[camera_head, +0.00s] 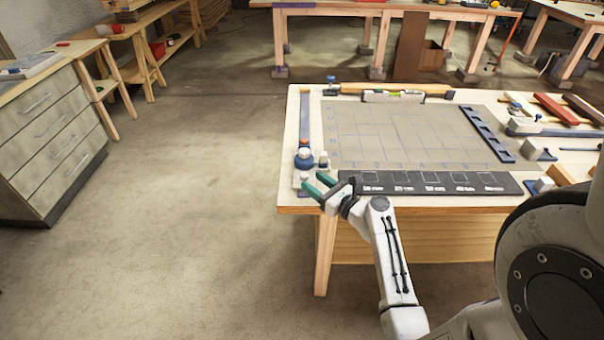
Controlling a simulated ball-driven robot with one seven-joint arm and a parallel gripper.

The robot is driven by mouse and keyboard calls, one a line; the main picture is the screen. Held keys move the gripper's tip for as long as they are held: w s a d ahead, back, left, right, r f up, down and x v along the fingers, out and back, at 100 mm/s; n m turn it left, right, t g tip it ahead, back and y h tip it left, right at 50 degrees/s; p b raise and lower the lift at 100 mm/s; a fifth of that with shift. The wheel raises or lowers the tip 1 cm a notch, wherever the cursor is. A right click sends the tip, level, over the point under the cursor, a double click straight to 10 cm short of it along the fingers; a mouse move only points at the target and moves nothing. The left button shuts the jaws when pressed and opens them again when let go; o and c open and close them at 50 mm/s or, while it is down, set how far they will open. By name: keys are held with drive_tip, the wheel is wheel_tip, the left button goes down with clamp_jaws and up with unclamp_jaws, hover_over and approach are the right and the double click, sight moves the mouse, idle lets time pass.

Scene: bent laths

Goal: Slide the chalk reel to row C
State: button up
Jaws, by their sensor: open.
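What looks like the chalk reel (304,159), a round blue piece with a white top, sits at the near end of a narrow brown and blue rail (306,115). The rail runs along the left side of the worktable. The grid board (410,130) lies to its right, with row marks along its left edge too small to read, so I cannot tell which is row C. My gripper (320,184), with green fingertips, is open and empty. In the picture it is just below and right of the reel, near the table's front left corner, seemingly apart from it.
A small white piece (323,159) stands right beside the reel. A dark labelled strip (430,184) lies along the board's front edge. A slotted blue bar (487,134) is on the board's right, and a spirit level (393,96) behind it. Floor left of the table is clear.

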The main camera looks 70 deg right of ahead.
sight(307, 177)
drive_tip(key=shift+x, duration=2.6)
drive_tip(key=shift+c, duration=0.3)
clamp_jaws()
